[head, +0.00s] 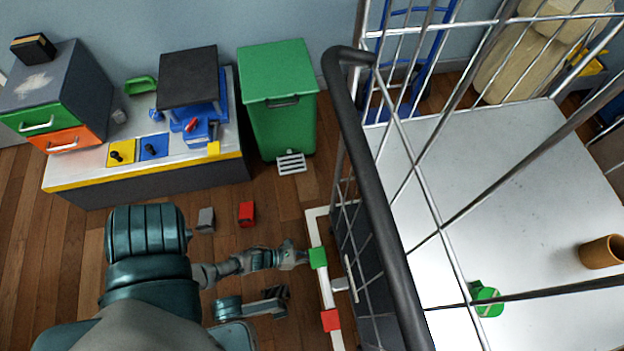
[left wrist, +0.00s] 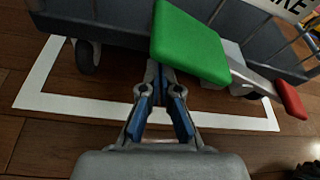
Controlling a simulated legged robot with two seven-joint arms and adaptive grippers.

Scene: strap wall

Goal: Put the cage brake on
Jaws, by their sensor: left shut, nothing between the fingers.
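The cage trolley (head: 372,200) stands at the right with a dark handle bar and metal mesh. Low on its near side is a brake bar with a green pedal (head: 318,258) at one end and a red pedal (head: 331,319) at the other. My left gripper (head: 304,257) is shut and empty at the green pedal. In the left wrist view the green pedal (left wrist: 190,42) covers part of the fingertips (left wrist: 160,72); I cannot tell whether they touch. The red pedal (left wrist: 291,98) is to the right. My right gripper (head: 276,300) seems to show below the left arm; its jaws are unclear.
A white floor outline (left wrist: 60,102) surrounds the trolley's base, with a caster (left wrist: 88,57) inside. A red block (head: 247,213) and a grey block (head: 206,219) lie on the wooden floor. A workbench (head: 200,172) and green bin (head: 280,110) stand at the back.

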